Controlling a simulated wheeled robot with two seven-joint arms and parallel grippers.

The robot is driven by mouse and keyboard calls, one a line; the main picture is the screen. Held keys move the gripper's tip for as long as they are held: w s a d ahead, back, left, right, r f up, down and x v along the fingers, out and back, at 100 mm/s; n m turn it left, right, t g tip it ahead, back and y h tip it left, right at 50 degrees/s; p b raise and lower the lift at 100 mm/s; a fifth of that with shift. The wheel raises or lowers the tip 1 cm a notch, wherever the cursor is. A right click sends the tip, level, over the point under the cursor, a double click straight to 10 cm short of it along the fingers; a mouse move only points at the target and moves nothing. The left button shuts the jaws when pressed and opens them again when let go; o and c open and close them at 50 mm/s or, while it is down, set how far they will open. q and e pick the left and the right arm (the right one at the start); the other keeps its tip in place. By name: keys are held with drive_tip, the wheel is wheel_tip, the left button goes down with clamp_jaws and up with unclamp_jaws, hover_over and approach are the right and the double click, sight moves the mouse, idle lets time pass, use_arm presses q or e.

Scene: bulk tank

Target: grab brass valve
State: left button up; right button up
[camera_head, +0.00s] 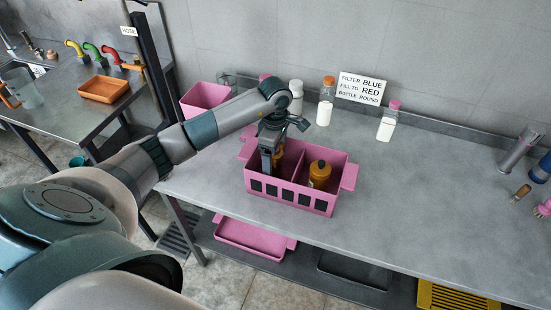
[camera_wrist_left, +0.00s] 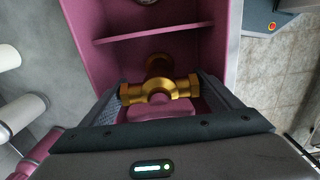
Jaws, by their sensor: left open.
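The brass valve (camera_wrist_left: 158,90) lies in one compartment of the pink crate (camera_wrist_left: 118,62), a T-shaped fitting with hex ends. In the head view the valve (camera_head: 279,157) is mostly hidden behind my left gripper (camera_head: 268,168), which reaches down into the crate's left compartment. In the left wrist view my left gripper (camera_wrist_left: 162,100) is open, with its two fingers at either end of the valve; I cannot tell whether they touch it. The crate (camera_head: 262,190) stands on the grey bench. My right gripper is not in view.
An orange-brown bottle (camera_head: 319,174) stands in the crate's right compartment. White bottles (camera_head: 326,105) and a sign (camera_head: 361,88) are along the wall behind. A pink bin (camera_head: 204,97) stands at the back left.

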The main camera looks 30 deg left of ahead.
use_arm(q)
drive_tip(key=shift+f, duration=0.95)
drive_tip(key=c, duration=1)
drive_tip(key=shift+r, duration=0.15)
drive_tip(key=shift+c, duration=0.2)
drive_tip(key=shift+w+r, duration=0.1)
drive_tip(key=shift+r, duration=0.45)
wheel_tip(320, 180, up, 8)
drive_tip(key=b, duration=0.3)
drive_tip(key=shift+f, duration=0.25)
drive_tip(key=shift+r, duration=0.6)
